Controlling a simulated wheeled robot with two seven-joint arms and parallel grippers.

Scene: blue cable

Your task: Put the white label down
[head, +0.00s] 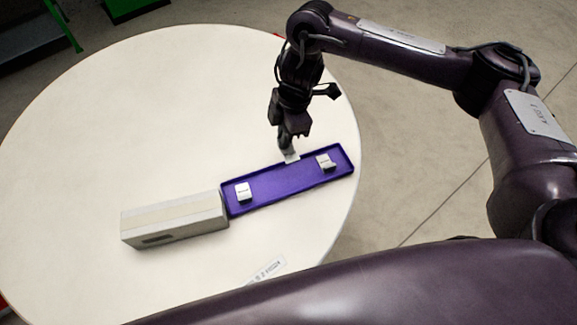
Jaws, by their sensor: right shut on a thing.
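My right gripper (290,146) comes down over the back edge of a purple tray (285,185), pointing downward. It is shut on a small white piece, seemingly the white label (292,157), which shows just below the fingertips at the tray's back rim. I cannot tell whether the label touches the tray or table. Part of it is hidden by the fingers. My left gripper is not in view.
Two small white blocks, one at the left (243,192) and one at the right (325,161), sit in the tray. A grey box (175,220) adjoins the tray's left end. A printed strip (266,270) lies near the front edge of the round white table (130,120). The table's back left is clear.

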